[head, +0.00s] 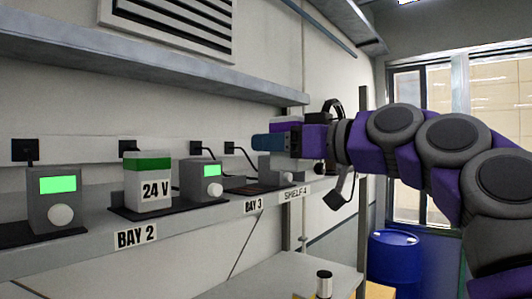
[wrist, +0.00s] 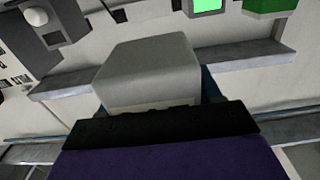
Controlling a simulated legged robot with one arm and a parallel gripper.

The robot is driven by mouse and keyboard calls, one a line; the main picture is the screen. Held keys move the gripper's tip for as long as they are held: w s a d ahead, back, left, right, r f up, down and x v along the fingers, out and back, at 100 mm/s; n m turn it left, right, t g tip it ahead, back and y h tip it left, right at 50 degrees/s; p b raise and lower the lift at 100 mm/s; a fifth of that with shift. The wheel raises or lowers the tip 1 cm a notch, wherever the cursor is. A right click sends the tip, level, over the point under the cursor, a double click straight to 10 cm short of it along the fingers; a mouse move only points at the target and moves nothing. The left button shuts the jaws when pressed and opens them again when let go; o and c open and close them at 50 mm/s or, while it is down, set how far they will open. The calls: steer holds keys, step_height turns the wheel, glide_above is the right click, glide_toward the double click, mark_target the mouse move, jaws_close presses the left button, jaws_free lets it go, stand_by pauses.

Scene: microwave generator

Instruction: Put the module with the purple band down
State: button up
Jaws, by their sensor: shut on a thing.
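My gripper (head: 279,141) is shut on a pale module (head: 288,119), with a blue finger along its side. A purple band (head: 287,126) shows on the module, just above the finger, in the head view. The gripper holds the module in front of the shelf (head: 82,220), above the shelf surface near the BAY 3 label (head: 253,205). In the wrist view the module's pale face (wrist: 148,72) fills the middle, between the blue fingers. Its underside is hidden.
A dark tray (head: 250,187) lies behind BAY 3, partly hidden. A 24 V module with a green band (head: 148,163) stands at BAY 2. Grey devices (head: 206,180) with knobs stand along the shelf. An upper shelf (head: 150,72) hangs above. A blue drum (head: 393,256) stands right.

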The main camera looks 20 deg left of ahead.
steer(key=shift+s+d, duration=0.25)
steer(key=shift+s+a, duration=0.2)
steer(key=shift+a, duration=0.05)
steer(key=w+d+f+m+t+h+b, duration=0.25)
steer(key=w+d+f, duration=0.25)
steer(key=w+f, duration=0.5)
steer(key=w+d+f+m+t+h+b, duration=0.1)
steer(key=w+d+f+m+t+h, duration=0.3)
steer(key=w+f, duration=0.55)
steer(key=w+d+f+m+t+h+b, duration=0.25)
steer(key=w+d+f, duration=0.35)
steer(key=f, duration=0.7)
steer(key=s+d+f+m+t+h+b, duration=0.1)
steer(key=d+f, duration=0.4)
steer(key=f, duration=0.9)
steer(key=s+d+f+m+t+h+b, duration=0.1)
steer(key=d+f+m+h+b, duration=0.2)
steer(key=f, duration=1)
steer(key=d+h+b, duration=0.1)
steer(key=d+h, duration=0.2)
steer(key=shift+f+h+b, duration=0.3)
steer(key=shift+f+b, duration=0.05)
steer(key=shift+b, duration=0.05)
